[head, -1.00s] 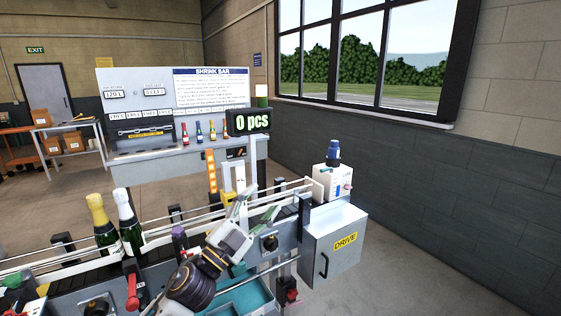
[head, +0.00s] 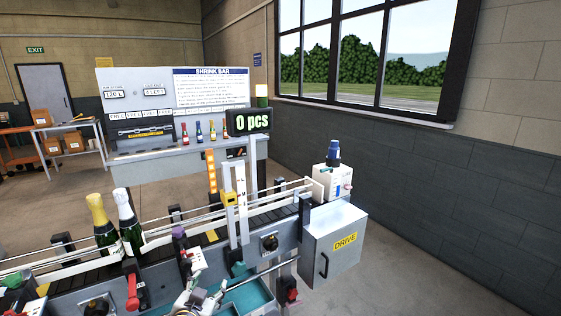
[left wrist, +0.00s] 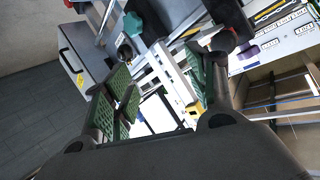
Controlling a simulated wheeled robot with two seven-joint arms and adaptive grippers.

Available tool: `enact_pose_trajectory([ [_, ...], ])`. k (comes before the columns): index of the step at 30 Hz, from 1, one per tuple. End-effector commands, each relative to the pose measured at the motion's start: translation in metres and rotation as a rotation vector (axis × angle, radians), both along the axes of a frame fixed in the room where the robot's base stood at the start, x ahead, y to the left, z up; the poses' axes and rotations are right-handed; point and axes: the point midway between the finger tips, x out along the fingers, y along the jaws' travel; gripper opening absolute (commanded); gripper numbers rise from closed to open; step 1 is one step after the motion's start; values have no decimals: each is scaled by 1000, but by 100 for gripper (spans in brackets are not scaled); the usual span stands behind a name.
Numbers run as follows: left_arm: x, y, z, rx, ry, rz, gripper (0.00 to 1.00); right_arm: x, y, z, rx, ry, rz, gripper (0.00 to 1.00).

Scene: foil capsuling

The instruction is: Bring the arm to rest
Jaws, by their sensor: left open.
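My left gripper (head: 205,298) is low at the bottom edge of the head view, in front of the conveyor and over the teal tray. It is open. In the left wrist view, its two green-padded fingers (left wrist: 165,88) stand wide apart with nothing held between them. Most of the arm behind it is out of the head view. My right gripper is not in view.
Two bottles, one gold-topped (head: 103,222) and one white-topped (head: 127,220), stand on the conveyor (head: 160,254). A teal tray (head: 245,298) lies below its front edge. A grey drive box (head: 335,250) stands at the right end. A counter display reads "0 pcs" (head: 251,121).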

Motion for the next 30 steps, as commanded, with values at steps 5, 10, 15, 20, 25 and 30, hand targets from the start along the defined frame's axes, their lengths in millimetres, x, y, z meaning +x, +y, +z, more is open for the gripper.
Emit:
enact_pose_trajectory([
  [5, -42, 13, -50, -37, 215, 51, 57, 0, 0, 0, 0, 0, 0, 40],
  [10, -89, 21, -91, -67, 424, 83, 57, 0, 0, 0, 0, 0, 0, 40],
  [15, -133, 24, -119, -92, 594, 96, 57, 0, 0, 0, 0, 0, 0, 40],
  [20, -161, 25, -133, -105, 699, 100, 57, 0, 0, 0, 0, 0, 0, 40],
  [25, -186, 25, -143, -118, 788, 100, 57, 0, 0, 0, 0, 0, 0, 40],
  [30, -209, 25, -151, -130, 864, 97, 57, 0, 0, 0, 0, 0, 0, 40],
])
